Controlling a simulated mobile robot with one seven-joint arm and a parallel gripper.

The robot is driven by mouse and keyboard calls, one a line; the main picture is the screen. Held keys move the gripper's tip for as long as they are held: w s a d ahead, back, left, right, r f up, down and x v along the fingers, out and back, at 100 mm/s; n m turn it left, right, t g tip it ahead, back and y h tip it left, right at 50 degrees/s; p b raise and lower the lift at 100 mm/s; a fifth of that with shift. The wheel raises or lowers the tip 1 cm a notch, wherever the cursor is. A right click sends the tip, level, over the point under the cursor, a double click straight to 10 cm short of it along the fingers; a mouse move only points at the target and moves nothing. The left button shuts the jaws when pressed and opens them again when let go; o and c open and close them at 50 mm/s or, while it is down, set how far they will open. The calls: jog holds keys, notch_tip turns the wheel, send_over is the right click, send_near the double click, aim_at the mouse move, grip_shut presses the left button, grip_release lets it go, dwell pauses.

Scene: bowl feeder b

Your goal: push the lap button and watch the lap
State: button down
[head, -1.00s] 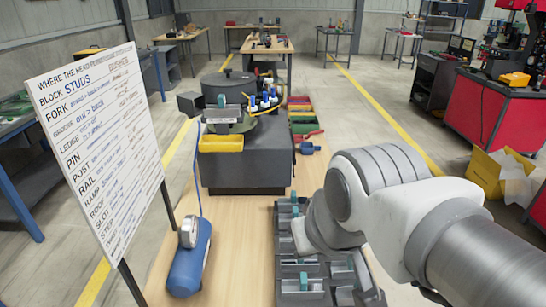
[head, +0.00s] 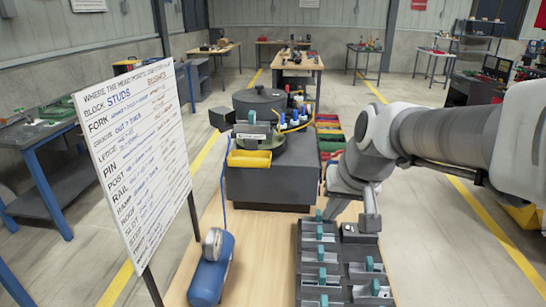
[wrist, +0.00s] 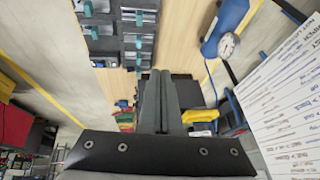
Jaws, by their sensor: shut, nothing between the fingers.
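My gripper (head: 369,222) points down beyond the right far part of the parts tray, its fingers shut and empty. In the wrist view its fingers (wrist: 160,100) lie together. A small dark box (head: 357,236) with a pale round spot on top sits right below the fingertips; I cannot tell whether this is the lap button or whether the fingers touch it. The bowl feeder (head: 258,105) stands on a dark grey block (head: 268,187) farther back, with a yellow bin (head: 249,158) at its front.
The grey parts tray (head: 343,285) holds several teal-topped pieces in compartments. A blue tank (head: 212,270) with a gauge stands at left, beside a written board (head: 138,150). Bare wooden tabletop (head: 262,250) lies between tank and tray.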

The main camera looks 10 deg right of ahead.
jog(key=w+d+f+h+p, duration=0.1)
jog(key=w+d+f+h, duration=0.3)
jog(key=w+d+f, duration=0.7)
jog(key=w+d+f+m+g+h+p, duration=0.1)
jog(key=w+d+f+h, duration=0.3)
jog(key=w+d+f, duration=0.7)
jog(key=w+d, duration=0.4)
jog(key=w, duration=0.2)
jog(key=shift+d+f+h, duration=0.2)
jog(key=shift+d+h, duration=0.05)
jog(key=shift+h, duration=0.15)
jog(key=shift+s+f, duration=0.1)
notch_tip(320, 180, down, 7)
jog(key=b, duration=0.3)
jog(key=shift+f+b, duration=0.6)
jog(key=shift+f, duration=0.2)
jog(key=shift+f, duration=0.15)
jog(key=shift+f+b, duration=0.25)
jog(key=shift+b, duration=0.35)
